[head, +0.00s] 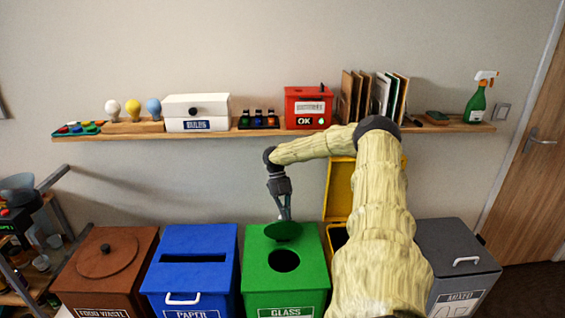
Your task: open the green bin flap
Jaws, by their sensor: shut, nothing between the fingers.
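The green bin (258,280), labelled GLASS, stands on the floor in the middle of the row. Its round dark hole (284,261) shows uncovered in the lid. The green flap (282,232), a round disc, is raised at the far side of the hole. My gripper (286,217) points down just above and behind the flap, with its fingers shut and empty. I cannot tell whether the fingertips touch the flap, as it partly hides them.
The blue paper bin (190,265) and brown food waste bin (110,285) stand left. A yellow bin with its lid (338,190) up is partly behind my arm; a grey bin (460,250) is right. A wooden shelf (270,132) with objects runs along the wall above.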

